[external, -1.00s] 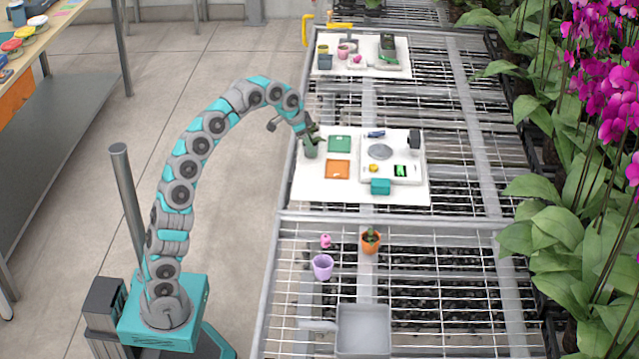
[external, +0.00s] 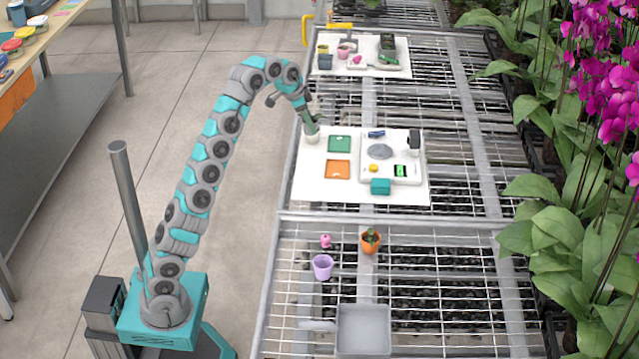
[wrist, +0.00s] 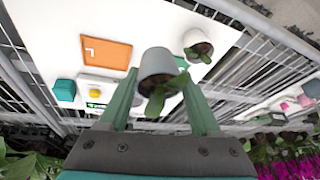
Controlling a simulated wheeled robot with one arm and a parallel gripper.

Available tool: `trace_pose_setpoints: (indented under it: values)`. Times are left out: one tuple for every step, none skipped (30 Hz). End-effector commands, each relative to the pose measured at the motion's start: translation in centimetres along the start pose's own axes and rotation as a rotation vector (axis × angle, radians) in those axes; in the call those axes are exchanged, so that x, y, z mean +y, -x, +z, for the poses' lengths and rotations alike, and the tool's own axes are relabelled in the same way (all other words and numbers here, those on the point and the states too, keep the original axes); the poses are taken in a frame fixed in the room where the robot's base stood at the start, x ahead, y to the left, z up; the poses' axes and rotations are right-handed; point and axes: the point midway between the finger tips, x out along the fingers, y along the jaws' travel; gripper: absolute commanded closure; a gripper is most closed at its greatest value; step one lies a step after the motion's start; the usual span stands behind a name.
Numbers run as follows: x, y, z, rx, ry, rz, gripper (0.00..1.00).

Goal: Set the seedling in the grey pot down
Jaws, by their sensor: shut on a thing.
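The grey pot (wrist: 157,66) with a small green seedling (wrist: 160,98) sits between the two fingers of my gripper (wrist: 160,78) in the wrist view. The fingers are shut on it. A second pale pot (wrist: 197,43) with a seedling stands on the white board beside it, apart from it. In the external view my gripper (external: 311,127) points down over the far left corner of the white board (external: 310,188). A pale pot (external: 312,138) shows at the fingertips there; I cannot tell which of the two it is. Whether the held pot touches the board is unclear.
The board bears a green square (external: 339,144), an orange square (external: 338,169), a white device (external: 390,175) and a teal block (external: 380,187). Another board (external: 338,72) with pots lies farther back. A purple pot (external: 322,266) and orange pot (external: 370,242) stand nearer on the mesh bench.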

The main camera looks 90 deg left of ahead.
Motion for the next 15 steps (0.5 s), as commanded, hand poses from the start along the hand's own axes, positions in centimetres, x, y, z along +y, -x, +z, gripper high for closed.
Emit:
trace_pose_setpoints:
  values:
    - [-0.11, 0.4, -0.2, 0.0, 0.001, -0.002, 1.0]
    - [-0.12, 0.56, -0.25, -0.001, 0.001, -0.002, 1.0]
    - [-0.13, 0.71, -0.31, -0.001, 0.001, -0.002, 1.0]
    - [-0.14, 0.79, -0.35, -0.001, 0.001, -0.001, 1.0]
    - [-0.14, 0.86, -0.4, -0.002, 0.0, -0.001, 1.0]
    - [-0.12, 0.93, -0.44, -0.002, -0.001, -0.001, 1.0]
    - [-0.12, 0.99, -0.47, -0.002, -0.001, -0.001, 1.0]
    - [-0.11, 1.04, -0.49, -0.002, -0.002, -0.001, 1.0]
    - [-0.1, 1.09, -0.51, -0.002, -0.002, 0.0, 1.0]
    - [-0.1, 1.13, -0.51, -0.001, -0.002, 0.0, 1.0]
    - [-0.09, 1.16, -0.52, -0.001, -0.002, 0.0, 1.0]
    - [-0.09, 1.18, -0.52, -0.001, -0.003, 0.0, 1.0]
    - [-0.08, 1.19, -0.52, -0.001, -0.003, 0.0, 1.0]
    - [-0.08, 1.2, -0.51, -0.001, -0.003, 0.0, 1.0]
    - [-0.05, 1.2, -0.53, -0.001, -0.003, 0.0, 1.0]
